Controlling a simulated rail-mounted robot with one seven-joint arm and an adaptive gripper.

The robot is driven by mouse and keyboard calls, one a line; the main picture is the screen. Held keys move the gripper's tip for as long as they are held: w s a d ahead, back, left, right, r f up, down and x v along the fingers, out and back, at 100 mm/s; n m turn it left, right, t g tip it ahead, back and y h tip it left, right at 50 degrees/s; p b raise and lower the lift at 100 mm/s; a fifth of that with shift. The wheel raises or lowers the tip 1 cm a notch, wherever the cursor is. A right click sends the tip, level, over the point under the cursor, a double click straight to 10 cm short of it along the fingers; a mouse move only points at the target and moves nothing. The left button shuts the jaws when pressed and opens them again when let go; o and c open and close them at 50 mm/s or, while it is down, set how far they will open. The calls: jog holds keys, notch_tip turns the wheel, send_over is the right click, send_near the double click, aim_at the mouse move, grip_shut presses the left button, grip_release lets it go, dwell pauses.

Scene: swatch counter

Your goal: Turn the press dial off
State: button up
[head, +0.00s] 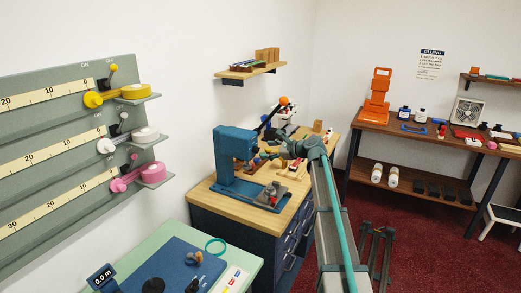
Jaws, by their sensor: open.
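The blue press (234,148) stands on the wooden top of a dark blue cabinet (235,222). A black lever with an orange ball (284,100) rises behind it. I cannot make out the press dial; it is too small or hidden. My arm reaches up from the bottom of the head view, and my gripper (279,144) is open just right of the press head. Its fingers are small and overlap the clutter behind, so I cannot tell whether they touch anything.
A grey block (272,194) sits on the press base. Small coloured items lie behind the press. A wall board with yellow, white and pink sliders (153,172) is at left. A green table (135,257) is in front. A brown workbench (425,136) stands at right; red floor lies between.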

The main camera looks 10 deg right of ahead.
aim_at(256, 150)
jog(key=shift+p+x, duration=0.55)
jog(key=shift+x, duration=2.05)
jog(key=shift+c, duration=0.3)
jog(key=shift+f, duration=0.1)
grip_shut()
